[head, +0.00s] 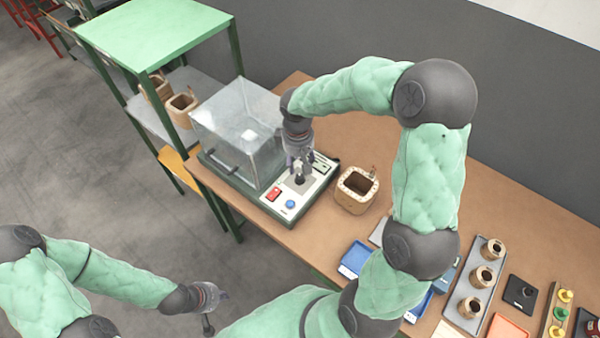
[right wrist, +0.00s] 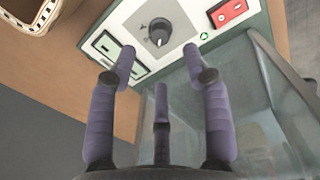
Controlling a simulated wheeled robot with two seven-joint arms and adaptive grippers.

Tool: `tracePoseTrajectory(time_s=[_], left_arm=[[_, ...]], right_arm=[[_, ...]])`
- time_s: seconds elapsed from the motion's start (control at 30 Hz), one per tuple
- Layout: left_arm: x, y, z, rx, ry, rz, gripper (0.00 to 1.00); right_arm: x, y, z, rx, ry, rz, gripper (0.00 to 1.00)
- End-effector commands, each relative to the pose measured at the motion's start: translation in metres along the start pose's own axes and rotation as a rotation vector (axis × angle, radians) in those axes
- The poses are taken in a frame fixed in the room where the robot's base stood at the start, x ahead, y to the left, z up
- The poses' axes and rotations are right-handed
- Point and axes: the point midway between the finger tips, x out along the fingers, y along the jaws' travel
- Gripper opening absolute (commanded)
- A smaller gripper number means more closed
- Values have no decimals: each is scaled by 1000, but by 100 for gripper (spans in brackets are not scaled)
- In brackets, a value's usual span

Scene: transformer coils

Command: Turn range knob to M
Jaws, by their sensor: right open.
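In the head view, my right gripper (head: 299,165) hangs over the panel of the tester (head: 318,188) and partly hides the knob area. My left gripper (head: 208,310) is low at the left, off the table; its finger state is unclear.
A clear box (head: 235,130) stands on the tester beside the panel. Trays and more coils lie further right on the table.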

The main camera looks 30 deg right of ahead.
Motion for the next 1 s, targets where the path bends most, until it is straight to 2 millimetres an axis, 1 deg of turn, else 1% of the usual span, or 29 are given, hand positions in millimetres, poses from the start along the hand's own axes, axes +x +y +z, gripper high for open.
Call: tracePoseTrajectory(time_s=[0.03,0.1,0.3,0.4,0.6,0.87,0.97,1.0], left_arm=[[5,-2,0,0,0,0,0],[8,-3,0,0,0,0,0],[16,-6,-1,0,1,0,0],[18,-6,-1,0,1,0,0],[20,-7,-1,1,1,0,0],[20,-7,-1,1,1,0,0],[20,-7,-1,1,1,0,0],[20,-7,-1,1,1,0,0]], right_arm=[[13,0,1,-1,-4,-1,49],[26,0,1,0,-4,-2,49],[58,0,0,0,-2,-2,49],[68,0,0,0,0,0,49],[78,0,0,1,0,-1,49],[78,0,0,0,1,-1,49],[78,0,0,0,1,-1,24],[78,0,0,0,1,-1,13]])
